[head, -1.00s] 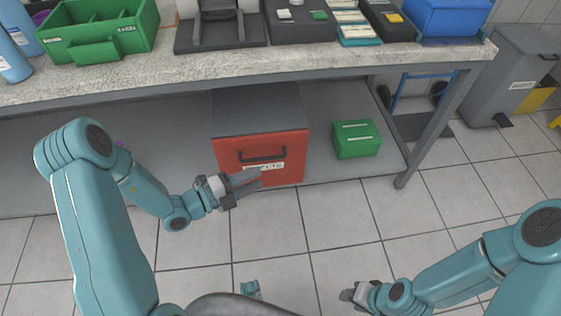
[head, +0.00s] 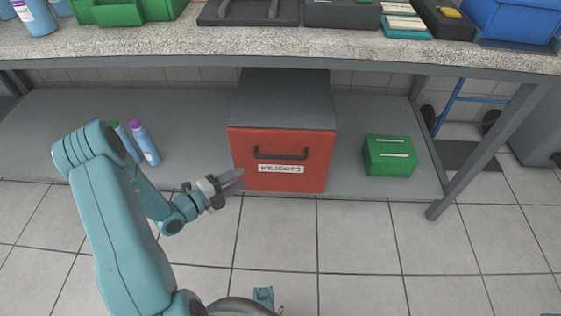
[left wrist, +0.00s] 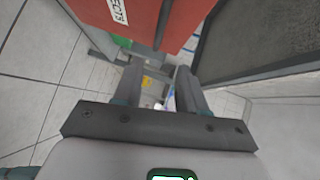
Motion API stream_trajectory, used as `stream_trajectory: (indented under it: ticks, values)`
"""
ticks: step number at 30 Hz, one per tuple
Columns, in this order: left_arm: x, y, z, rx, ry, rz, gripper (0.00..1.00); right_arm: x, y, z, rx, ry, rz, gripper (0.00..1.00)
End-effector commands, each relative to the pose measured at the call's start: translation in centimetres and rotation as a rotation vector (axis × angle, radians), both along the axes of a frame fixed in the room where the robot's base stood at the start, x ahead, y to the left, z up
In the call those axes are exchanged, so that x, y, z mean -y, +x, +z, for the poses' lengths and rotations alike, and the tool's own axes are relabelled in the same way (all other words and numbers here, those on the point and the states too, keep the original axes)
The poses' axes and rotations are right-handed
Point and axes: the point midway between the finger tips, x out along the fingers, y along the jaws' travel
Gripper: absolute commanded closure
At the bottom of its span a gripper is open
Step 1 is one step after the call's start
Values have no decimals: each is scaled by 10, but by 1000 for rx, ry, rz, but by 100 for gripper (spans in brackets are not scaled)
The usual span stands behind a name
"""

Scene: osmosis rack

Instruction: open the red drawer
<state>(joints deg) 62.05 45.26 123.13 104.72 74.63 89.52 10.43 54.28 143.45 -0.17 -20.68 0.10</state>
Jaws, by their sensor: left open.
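The red drawer (head: 281,160) is the front of a dark grey cabinet (head: 287,98) on the low shelf under the bench. It is shut, with a dark bar handle (head: 281,153) and a white label below the handle. My left gripper (head: 230,182) is open and empty, in front of the drawer's lower left edge and apart from the handle. In the left wrist view, the open fingers (left wrist: 160,88) show below the red front (left wrist: 150,20), with nothing between them. The right gripper is out of view.
A green box (head: 389,157) stands on the shelf right of the cabinet. Several bottles (head: 146,143) stand on the shelf at left, partly behind my left arm. A bench leg (head: 487,150) stands at right. The tiled floor (head: 350,240) in front is clear.

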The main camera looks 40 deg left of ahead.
Motion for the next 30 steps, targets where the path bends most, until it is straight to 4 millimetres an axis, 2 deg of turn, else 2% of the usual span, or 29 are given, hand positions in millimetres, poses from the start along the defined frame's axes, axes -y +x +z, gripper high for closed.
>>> stream_trajectory:
  ticks: [5, 15, 21, 25, 30]
  values:
    - [4, 18, -7, -1, 0, -1, 59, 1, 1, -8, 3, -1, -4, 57]
    - [27, 98, -19, 2, 1, -5, 59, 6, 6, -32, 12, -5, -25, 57]
    - [37, 137, -23, 2, 0, -4, 59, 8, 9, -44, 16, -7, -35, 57]
    - [40, 153, -24, 0, 0, -2, 59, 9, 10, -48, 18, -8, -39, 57]
    - [42, 160, -24, -2, -1, -1, 59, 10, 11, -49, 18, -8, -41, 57]
